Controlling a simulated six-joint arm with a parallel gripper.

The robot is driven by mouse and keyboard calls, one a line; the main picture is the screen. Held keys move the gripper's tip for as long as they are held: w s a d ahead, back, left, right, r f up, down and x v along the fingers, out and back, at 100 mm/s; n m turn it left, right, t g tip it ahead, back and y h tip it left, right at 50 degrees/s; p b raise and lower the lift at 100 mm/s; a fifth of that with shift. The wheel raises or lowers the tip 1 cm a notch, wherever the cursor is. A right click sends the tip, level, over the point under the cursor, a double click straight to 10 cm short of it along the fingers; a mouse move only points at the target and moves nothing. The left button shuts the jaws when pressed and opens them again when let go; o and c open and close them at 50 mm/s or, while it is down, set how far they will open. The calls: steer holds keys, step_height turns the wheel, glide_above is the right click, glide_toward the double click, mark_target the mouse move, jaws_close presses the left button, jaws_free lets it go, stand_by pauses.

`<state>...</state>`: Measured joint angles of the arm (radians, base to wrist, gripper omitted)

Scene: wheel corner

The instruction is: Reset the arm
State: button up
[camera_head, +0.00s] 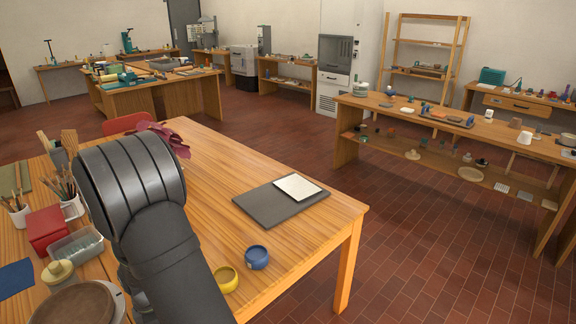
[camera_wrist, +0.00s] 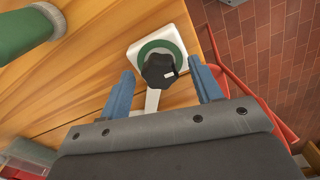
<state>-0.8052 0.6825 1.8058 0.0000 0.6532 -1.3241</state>
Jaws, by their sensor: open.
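My gripper (camera_wrist: 161,68) shows in the wrist view with its two blue fingers spread apart. Nothing is held between them. A black knob (camera_wrist: 159,70) on a white square base (camera_wrist: 139,48) with a green ring lies beyond and between the fingertips; I cannot tell how far below it is. In the head view my dark grey arm rises over the left part of the wooden table (camera_head: 215,160). The arm hides the gripper and the knob there.
A dark board (camera_head: 256,206) with a white sheet (camera_head: 297,187), a blue bowl (camera_head: 257,257) and a yellow bowl (camera_head: 225,279) are right of my arm. A red box (camera_head: 45,229) stands left. A green cylinder (camera_wrist: 24,35) and a red chair (camera_wrist: 262,98) flank the gripper.

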steer(key=n, duration=0.4)
steer(key=shift+n, duration=2.3)
